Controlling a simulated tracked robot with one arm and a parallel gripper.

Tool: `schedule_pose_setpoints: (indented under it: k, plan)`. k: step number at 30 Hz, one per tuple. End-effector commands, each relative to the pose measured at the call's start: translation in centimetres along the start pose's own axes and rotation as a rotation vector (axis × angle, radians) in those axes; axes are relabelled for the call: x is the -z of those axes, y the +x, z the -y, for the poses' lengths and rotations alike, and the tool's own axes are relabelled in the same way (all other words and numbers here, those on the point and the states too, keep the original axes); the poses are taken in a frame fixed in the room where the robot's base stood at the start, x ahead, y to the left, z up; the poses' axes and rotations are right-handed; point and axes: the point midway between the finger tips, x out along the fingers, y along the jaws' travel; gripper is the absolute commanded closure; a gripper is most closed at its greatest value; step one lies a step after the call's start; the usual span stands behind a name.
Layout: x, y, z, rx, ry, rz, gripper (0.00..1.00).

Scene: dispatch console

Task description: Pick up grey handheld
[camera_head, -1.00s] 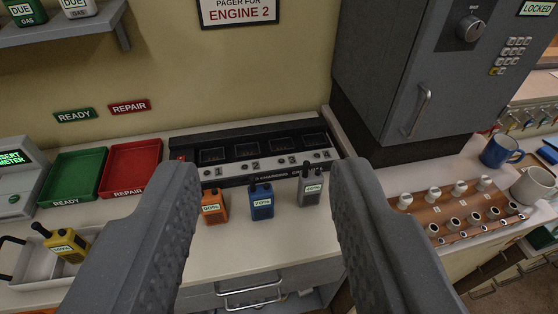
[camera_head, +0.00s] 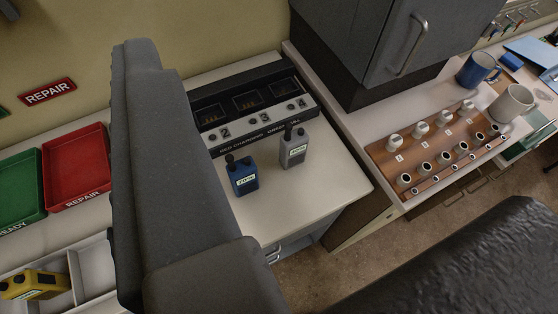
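The grey handheld (camera_head: 293,148) stands upright on the white counter, just in front of the charging rack, with a label on its face. A blue handheld (camera_head: 243,176) stands close to its left. My gripper (camera_head: 326,125) is open wide and empty. One finger crosses the left-middle of the view and the other fills the lower right corner. The grey handheld shows in the gap between them, apart from both. The orange handheld seen earlier is hidden, apparently behind the left finger.
The black charging rack (camera_head: 262,122) stands behind the handhelds. A grey cabinet (camera_head: 365,45) is at the back. A brown peg board (camera_head: 440,147) and mugs are right. Red (camera_head: 77,172) and green (camera_head: 19,186) trays and a yellow handheld (camera_head: 34,284) are left.

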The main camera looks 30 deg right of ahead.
Motion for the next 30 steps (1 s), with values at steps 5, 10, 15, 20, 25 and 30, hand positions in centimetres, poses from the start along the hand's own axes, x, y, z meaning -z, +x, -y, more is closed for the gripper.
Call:
schedule_pose_setpoints:
  k: [5, 10, 15, 20, 25, 30]
  plan:
    - [-5.1, 6.6, -3.9, 0.029, 0.471, 0.141, 0.61]
    - [-12.5, 12.7, -10.4, 0.004, 1.184, 0.284, 0.61]
    - [-19.3, 15.8, -16.9, -0.075, 1.921, 0.345, 0.61]
    - [-24.5, 16.8, -21.7, -0.156, 2.499, 0.337, 0.61]
    - [-27.5, 16.9, -24.4, -0.202, 2.854, 0.305, 0.61]
    - [-28.6, 17.5, -25.0, -0.216, 2.960, 0.297, 0.61]
